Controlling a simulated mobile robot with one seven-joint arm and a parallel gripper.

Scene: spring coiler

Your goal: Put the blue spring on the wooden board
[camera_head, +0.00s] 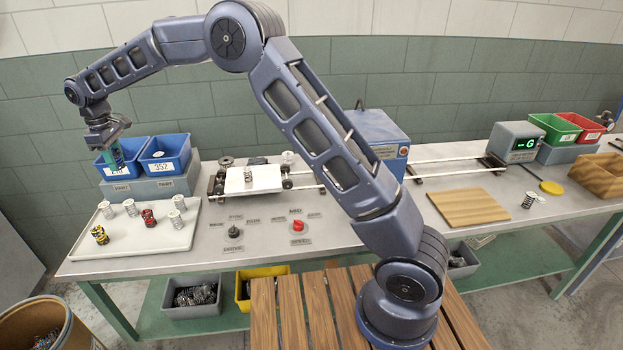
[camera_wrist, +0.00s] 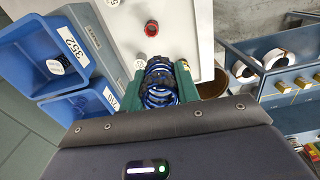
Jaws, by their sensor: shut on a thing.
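My gripper (camera_head: 114,157) is raised in front of the blue bins at the left end of the bench. In the wrist view its green fingers (camera_wrist: 160,87) are shut on the blue spring (camera_wrist: 159,80), a dark coil with blue turns held between them. In the head view the spring cannot be made out clearly among the fingers. The wooden board (camera_head: 467,207) lies flat and bare on the right part of the bench, far from my gripper.
A white tray (camera_head: 150,237) below my gripper holds several silver, yellow-black and red springs. Two blue bins (camera_head: 165,155) stand behind it. A coiler carriage with a white plate (camera_head: 254,179), a blue machine (camera_head: 378,137) and control knobs lie between. A spring (camera_head: 529,200) stands right of the board.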

